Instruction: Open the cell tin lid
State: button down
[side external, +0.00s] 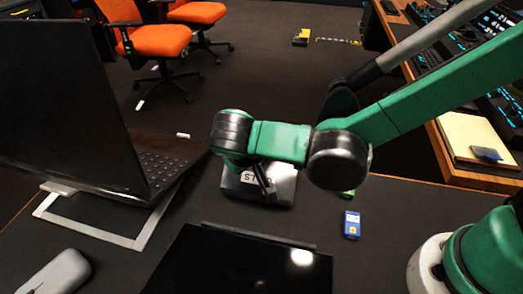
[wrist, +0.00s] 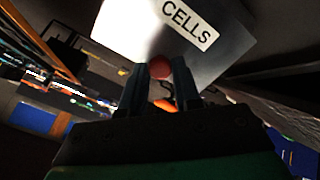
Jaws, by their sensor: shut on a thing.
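The cell tin (side external: 284,192) is a grey, rounded box on the dark desk below my gripper in the side view, partly hidden by my arm. Its pale metallic lid (wrist: 135,25) carries a white "CELLS" label in the wrist view. In the side view the fingers (side external: 264,182) reach down at the tin. How far the lid is raised cannot be told.
A blue cell-like block (side external: 351,224) lies right of the tin, with a green one (side external: 347,193) partly hidden behind my arm. A black screen (side external: 240,268) lies in front. A laptop (side external: 75,110) stands at left, and a grey case (side external: 57,273) lies front left.

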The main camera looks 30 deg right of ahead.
jog(key=s+a+t+h, duration=0.2)
jog(key=shift+r+t+h, duration=0.25)
jog(key=shift+t+h, duration=0.05)
jog(key=shift+s+a+f+t+h, duration=0.15)
jog(key=shift+s+a+t+h, duration=0.7)
jog(key=shift+t+h, duration=0.45)
jog(key=c, duration=0.6)
grip_release()
